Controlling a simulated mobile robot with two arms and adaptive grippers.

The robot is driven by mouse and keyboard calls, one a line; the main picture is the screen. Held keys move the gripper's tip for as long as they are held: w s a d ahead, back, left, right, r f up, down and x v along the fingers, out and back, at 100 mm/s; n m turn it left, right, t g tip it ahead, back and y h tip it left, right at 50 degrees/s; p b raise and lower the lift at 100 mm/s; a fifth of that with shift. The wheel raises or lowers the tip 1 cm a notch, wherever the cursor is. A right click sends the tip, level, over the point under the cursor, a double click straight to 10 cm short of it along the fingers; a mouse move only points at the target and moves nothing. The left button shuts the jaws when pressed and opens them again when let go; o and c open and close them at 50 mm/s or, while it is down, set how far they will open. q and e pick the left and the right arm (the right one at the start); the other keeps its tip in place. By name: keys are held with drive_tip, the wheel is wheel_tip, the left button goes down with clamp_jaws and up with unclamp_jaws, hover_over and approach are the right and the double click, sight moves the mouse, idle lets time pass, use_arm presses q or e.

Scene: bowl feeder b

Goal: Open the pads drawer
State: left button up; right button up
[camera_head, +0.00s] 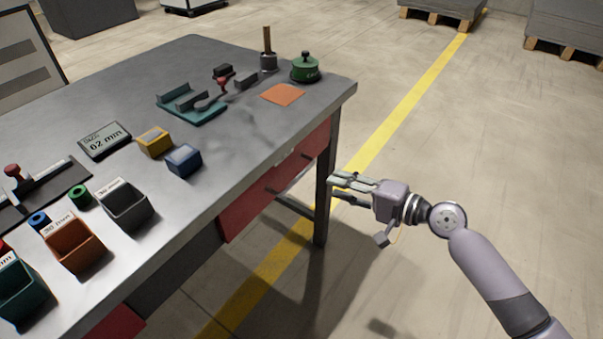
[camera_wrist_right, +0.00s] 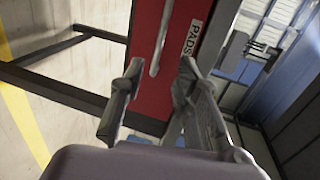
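The pads drawer shows in the right wrist view as a red front (camera_wrist_right: 146,40) with a white PADS label (camera_wrist_right: 193,38) and a pale bar handle (camera_wrist_right: 162,38). In the head view, red drawer fronts (camera_head: 245,208) with handles sit under the tabletop's right side and look shut; I cannot read which is the pads one. My right gripper (camera_head: 338,188) is open and empty, beside the table's corner leg. In the wrist view its fingertips (camera_wrist_right: 160,72) stand apart near the handle's end, with no clear contact. My left gripper is out of view.
The grey table (camera_head: 230,140) holds bins, a teal fixture (camera_head: 195,108), a green round weight (camera_head: 305,68) and an orange pad (camera_head: 282,94). The table leg (camera_head: 323,205) stands close to my right gripper.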

sight(303, 175)
drive_tip(key=x, duration=1)
drive_tip(key=shift+b, duration=0.3)
drive_tip(key=shift+w+a+f, duration=0.15)
drive_tip(key=shift+w+a, duration=0.3)
drive_tip(key=shift+a, duration=0.1)
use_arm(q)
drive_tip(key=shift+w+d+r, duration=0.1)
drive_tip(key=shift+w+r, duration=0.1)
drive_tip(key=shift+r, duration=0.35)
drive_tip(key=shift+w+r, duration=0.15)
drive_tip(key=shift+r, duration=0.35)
use_arm(e)
drive_tip(key=shift+c, duration=0.2)
clamp_jaws()
